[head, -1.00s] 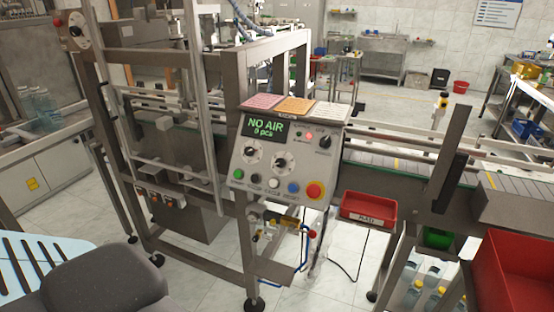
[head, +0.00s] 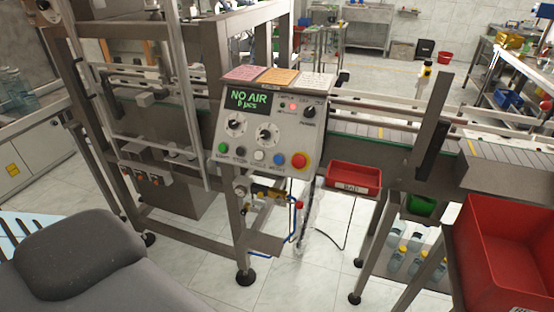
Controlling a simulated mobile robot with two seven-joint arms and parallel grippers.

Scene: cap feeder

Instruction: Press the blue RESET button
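The blue RESET button (head: 278,159) sits in the bottom row of the grey control panel (head: 285,133), between a white button (head: 259,155) and a larger red button on a yellow ring (head: 299,160). A green button (head: 222,148) and a dark button (head: 240,152) are at the left of the row. The panel display (head: 249,100) reads "NO AIR" and "0 pcs" in green. A small red light (head: 292,106) is lit at its right. Neither gripper is in view, and nothing covers the blue button.
A red tray (head: 352,177) is right of the panel, and a large red bin (head: 500,250) is at the lower right. The machine frame (head: 243,230) and its legs stand below the panel. The tiled floor in front is partly clear.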

